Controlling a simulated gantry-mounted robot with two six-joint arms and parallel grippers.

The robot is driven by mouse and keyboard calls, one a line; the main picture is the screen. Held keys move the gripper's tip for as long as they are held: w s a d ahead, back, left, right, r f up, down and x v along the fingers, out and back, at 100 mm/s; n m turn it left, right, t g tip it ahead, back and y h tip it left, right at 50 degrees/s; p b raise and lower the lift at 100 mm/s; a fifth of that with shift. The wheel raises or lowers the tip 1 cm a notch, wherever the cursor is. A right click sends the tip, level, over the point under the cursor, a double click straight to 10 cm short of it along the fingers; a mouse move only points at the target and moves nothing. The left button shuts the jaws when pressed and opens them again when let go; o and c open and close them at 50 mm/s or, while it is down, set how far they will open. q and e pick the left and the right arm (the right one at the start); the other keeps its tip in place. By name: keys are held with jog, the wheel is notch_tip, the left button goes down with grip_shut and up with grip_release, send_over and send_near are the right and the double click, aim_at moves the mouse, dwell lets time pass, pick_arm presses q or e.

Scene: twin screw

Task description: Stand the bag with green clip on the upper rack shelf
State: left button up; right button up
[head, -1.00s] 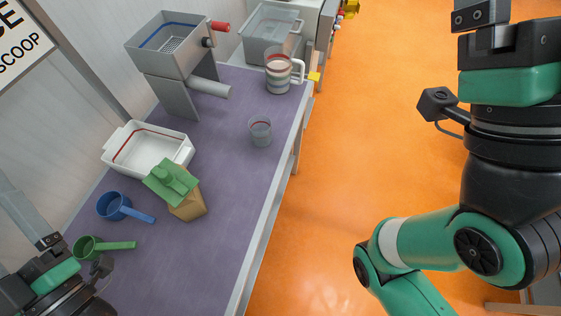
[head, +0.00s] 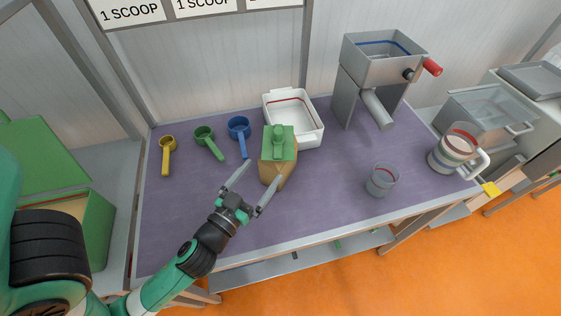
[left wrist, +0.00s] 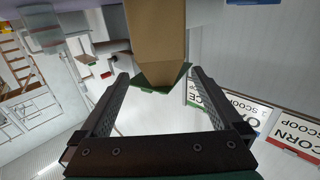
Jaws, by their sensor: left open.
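The bag with green clip (head: 274,172) stands on the purple tabletop; it is brown, and the green clip (head: 278,143) covers its top. My left gripper (head: 265,170) is open at the bag's near side, its fingers spread and pointing at it. In the left wrist view, the brown bag (left wrist: 155,35) appears upside down, ahead of and between the open fingers (left wrist: 161,72); I cannot tell whether they touch it. My right gripper is out of view. I cannot make out an upper rack shelf for certain.
A white tub (head: 312,135) stands right behind the bag. Blue (head: 239,128), green (head: 205,138) and yellow (head: 167,145) scoops lie to the left. A clear cup (head: 382,180), a jug (head: 452,150) and a metal hopper machine (head: 375,75) stand right. The table's front left is clear.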

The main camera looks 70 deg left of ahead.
aim_at(268, 164)
pick_arm(q)
jog(key=p+x, duration=0.1)
jog(key=x, duration=0.3)
jog(key=shift+w+a+r, duration=0.1)
jog(key=shift+w+a, duration=0.05)
jog(key=shift+w, duration=0.15)
jog(key=p+x, duration=0.1)
jog(key=x, duration=0.4)
jog(key=shift+a, duration=0.15)
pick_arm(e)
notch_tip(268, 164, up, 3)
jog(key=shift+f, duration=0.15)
pick_arm(q)
jog(key=shift+c, duration=0.3)
grip_shut()
jog(key=shift+r, duration=0.1)
